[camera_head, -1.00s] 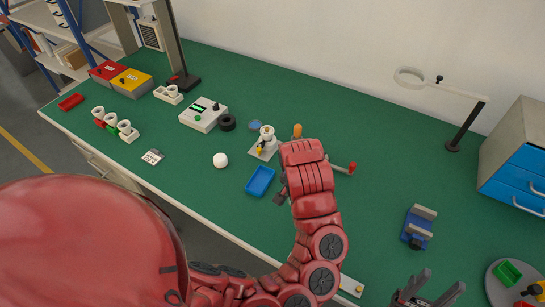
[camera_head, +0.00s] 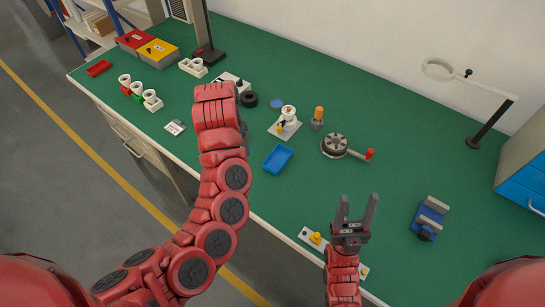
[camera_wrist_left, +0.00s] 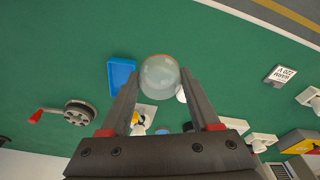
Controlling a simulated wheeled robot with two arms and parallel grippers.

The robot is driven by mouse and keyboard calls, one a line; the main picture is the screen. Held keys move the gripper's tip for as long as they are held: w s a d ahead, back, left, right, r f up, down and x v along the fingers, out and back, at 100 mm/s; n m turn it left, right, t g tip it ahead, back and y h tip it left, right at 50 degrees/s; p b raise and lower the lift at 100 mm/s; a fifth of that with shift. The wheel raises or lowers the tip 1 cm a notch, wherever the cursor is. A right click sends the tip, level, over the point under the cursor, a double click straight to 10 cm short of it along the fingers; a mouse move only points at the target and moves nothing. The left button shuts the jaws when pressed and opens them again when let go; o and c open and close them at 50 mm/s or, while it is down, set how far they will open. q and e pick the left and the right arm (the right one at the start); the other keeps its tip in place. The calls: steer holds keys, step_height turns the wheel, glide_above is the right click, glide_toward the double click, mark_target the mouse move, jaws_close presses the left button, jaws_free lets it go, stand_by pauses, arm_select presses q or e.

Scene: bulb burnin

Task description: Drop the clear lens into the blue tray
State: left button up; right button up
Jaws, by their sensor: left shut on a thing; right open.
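The clear lens (camera_wrist_left: 160,75), a transparent dome, sits between the fingertips of my left gripper (camera_wrist_left: 158,88) in the left wrist view. That gripper is shut on it and holds it above the bench. The blue tray (camera_head: 277,159) lies on the green bench to the right of my left arm in the head view. It also shows in the left wrist view (camera_wrist_left: 121,75), left of the lens and apart from it, and looks empty. In the head view my left forearm hides the left gripper and the lens. My right gripper (camera_head: 357,212) is open and empty near the front edge.
A white fixture (camera_head: 287,122), an orange-topped item (camera_head: 318,117) and a round device with a red-knobbed handle (camera_head: 335,145) stand behind and right of the tray. A blue-grey vise (camera_head: 428,219) is farther right. The green bench (camera_head: 300,190) in front of the tray is clear.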

arm_select(q)
steer(key=w+d+r+m+p, duration=0.2)
steer(key=w+d+m, duration=0.1)
steer(key=w+d, duration=0.35)
steer(key=shift+m, duration=0.5)
steer(key=shift+w+d+f, duration=0.1)
steer(key=shift+d+f, duration=0.6)
steer(key=shift+f, duration=0.65)
steer(key=shift+w+d+f, duration=0.1)
steer(key=shift+d+f, duration=0.65)
steer(key=shift+f, duration=0.6)
steer(key=shift+d+f, duration=0.7)
steer(key=shift+f, duration=0.65)
steer(key=o, duration=1.4)
steer(key=shift+c, duration=0.2)
steer(key=shift+r, duration=0.15)
step_height(320, 180, up, 17)
steer(key=s+a+b, duration=0.1)
steer(key=s, duration=0.1)
steer(key=shift+a+b, duration=0.25)
steer(key=shift+b, duration=0.15)
